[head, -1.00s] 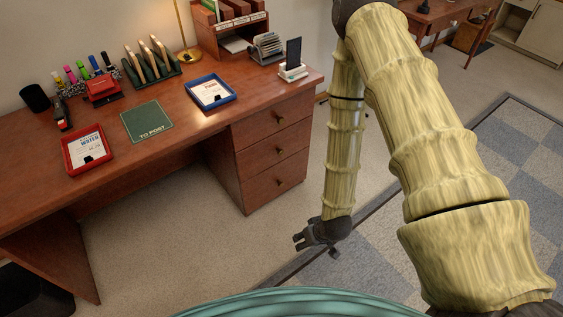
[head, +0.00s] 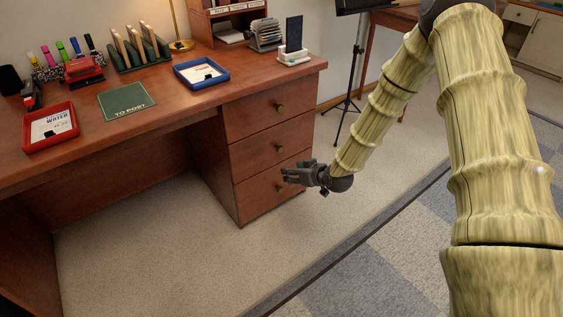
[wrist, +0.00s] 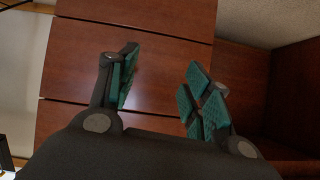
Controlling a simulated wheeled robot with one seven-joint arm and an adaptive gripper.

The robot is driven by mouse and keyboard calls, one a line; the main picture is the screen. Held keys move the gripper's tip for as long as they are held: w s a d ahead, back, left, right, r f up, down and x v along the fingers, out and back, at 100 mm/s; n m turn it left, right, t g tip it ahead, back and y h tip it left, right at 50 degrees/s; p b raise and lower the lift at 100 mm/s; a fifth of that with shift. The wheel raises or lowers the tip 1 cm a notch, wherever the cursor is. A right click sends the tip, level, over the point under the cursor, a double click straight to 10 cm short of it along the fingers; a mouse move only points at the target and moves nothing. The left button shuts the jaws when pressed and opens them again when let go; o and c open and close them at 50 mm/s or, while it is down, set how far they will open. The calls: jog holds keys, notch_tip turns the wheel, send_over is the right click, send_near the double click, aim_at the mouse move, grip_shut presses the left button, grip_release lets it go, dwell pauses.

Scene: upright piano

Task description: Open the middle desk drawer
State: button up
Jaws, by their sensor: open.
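The desk's right pedestal has three stacked reddish-brown drawers, each with a small round brass knob. The middle drawer (head: 256,158) is shut, and its knob (head: 279,149) shows in the head view. My gripper (head: 287,176) is open and empty, pointing left, in front of the bottom drawer (head: 257,194) and below the middle knob. It partly covers the bottom drawer's front. In the wrist view, my gripper's green-padded fingers (wrist: 160,92) are spread wide before wooden drawer fronts (wrist: 150,75) with seams between them. No knob shows there.
The desktop holds a red tray (head: 28,146), a blue tray (head: 177,75), a green mat (head: 139,111) and a phone stand (head: 291,61). A black music stand (head: 347,108) stands behind my arm. Carpet (head: 150,250) in front of the desk is clear.

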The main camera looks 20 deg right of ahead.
jog(key=t+b, duration=0.2)
jog(key=b, duration=0.3)
send_near(281, 149)
jog(key=s, duration=0.2)
jog(key=w+n, duration=0.1)
jog(key=shift+y, duration=0.3)
jog(key=b+x, duration=0.1)
jog(key=x, duration=0.2)
jog(key=b+x, duration=0.1)
jog(key=x, duration=0.2)
jog(key=d+b+x, duration=0.1)
jog(key=b+x, duration=0.1)
jog(key=x, duration=0.1)
jog(key=shift+w+a+f, duration=0.1)
jog(key=shift+w, duration=0.2)
jog(key=shift+w+a+f, duration=0.15)
jog(key=shift+w+a, duration=0.05)
jog(key=shift+w, duration=0.35)
grip_shut()
